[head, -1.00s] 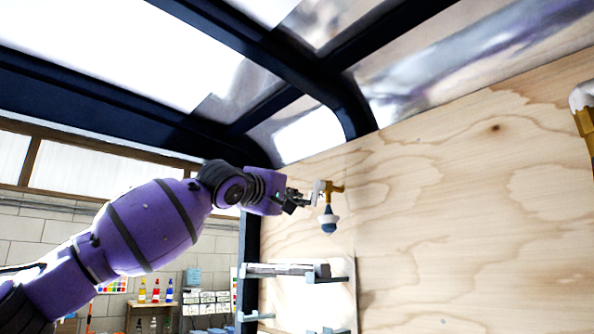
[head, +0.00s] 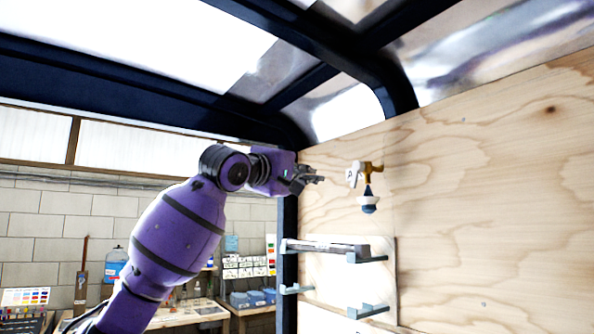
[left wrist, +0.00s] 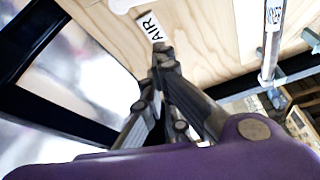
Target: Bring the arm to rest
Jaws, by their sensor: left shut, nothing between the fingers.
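My left arm is purple with dark bands and reaches up from the lower left in the head view. Its gripper (head: 312,178) is shut and empty, a little to the left of a brass fitting (head: 373,168) on the plywood wall, with a visible gap between them. A white tag hangs at the fitting, and a blue and white filter bowl (head: 368,201) hangs below it. In the left wrist view the fingers (left wrist: 160,60) meet at their tips, close to a white tag reading AIR (left wrist: 151,27). My right gripper is not in view.
A plywood wall (head: 480,220) fills the right side. A small rack (head: 335,248) with pale blue brackets is mounted on it below the fitting. Dark frame beams (head: 330,40) run overhead. A bench with blue bins (head: 252,299) and a blue jug (head: 115,265) stand behind at the left.

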